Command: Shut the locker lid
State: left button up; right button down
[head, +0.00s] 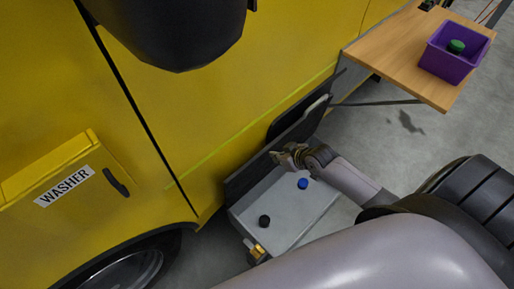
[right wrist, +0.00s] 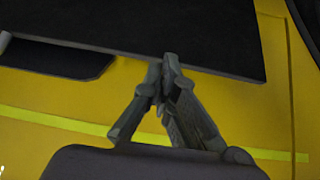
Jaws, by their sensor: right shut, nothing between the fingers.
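The locker (head: 290,229) is a grey box on the floor against the yellow vehicle. Its dark lid (head: 250,172) stands raised along the vehicle side, so the locker is open. A black round item (head: 264,221) and a blue one (head: 303,183) show inside. My right gripper (head: 277,157) is shut and empty, above the locker's far part and close to the lid. In the right wrist view its fingertips (right wrist: 170,60) meet the edge of a dark panel (right wrist: 190,30), which looks like the lid; whether they touch is unclear. My left gripper is out of view.
The yellow vehicle (head: 60,100) fills the left, with a WASHER panel (head: 65,186) and a wheel (head: 125,272). A wooden table (head: 400,55) with a purple bin (head: 447,66) holding a green-topped item stands at upper right. Grey floor (head: 400,145) between table and locker is clear.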

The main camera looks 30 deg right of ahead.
aim_at(259, 153)
notch_tip(259, 153, up, 4)
jog(key=w+a, duration=0.2)
jog(key=shift+n+y, duration=0.3)
jog(key=x, duration=0.8)
jog(key=shift+d+b, duration=0.15)
jog(key=shift+b, duration=0.25)
jog(key=shift+w+f, duration=0.45)
jog(key=shift+w, duration=0.05)
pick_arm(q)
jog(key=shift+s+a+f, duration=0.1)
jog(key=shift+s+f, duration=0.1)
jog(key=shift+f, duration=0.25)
